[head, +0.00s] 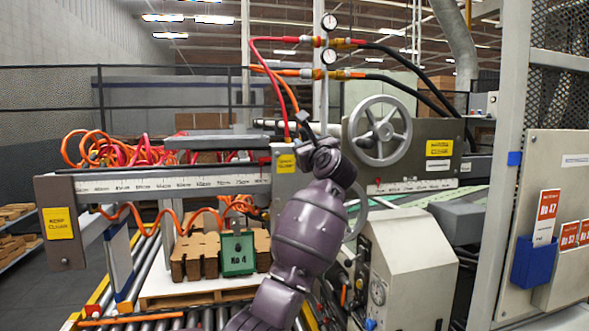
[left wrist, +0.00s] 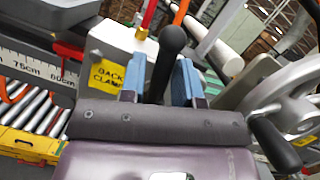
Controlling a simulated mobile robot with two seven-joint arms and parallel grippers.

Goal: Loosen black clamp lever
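The black clamp lever (left wrist: 170,50) stands up, slightly tilted, in the left wrist view beside a white block with a yellow "BACK CLAMP" label (left wrist: 110,72). My left gripper (left wrist: 160,82) has its two blue-padded fingers apart, one on each side of the lever. A gap shows at the left finger; contact at the right finger is unclear. In the head view my left gripper (head: 317,150) is at the measuring rail's right end, where its fingers are hard to make out. A dark knob there (head: 303,116) looks like the lever's top. My right gripper is not in view.
A graduated rail (head: 150,184) runs left from the clamp. A handwheel (head: 380,131) is close on the right; its dark crank handle (left wrist: 274,145) is near my gripper. Red and orange hoses (head: 251,65) hang close by. Brown stacked blanks (head: 188,262) sit below.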

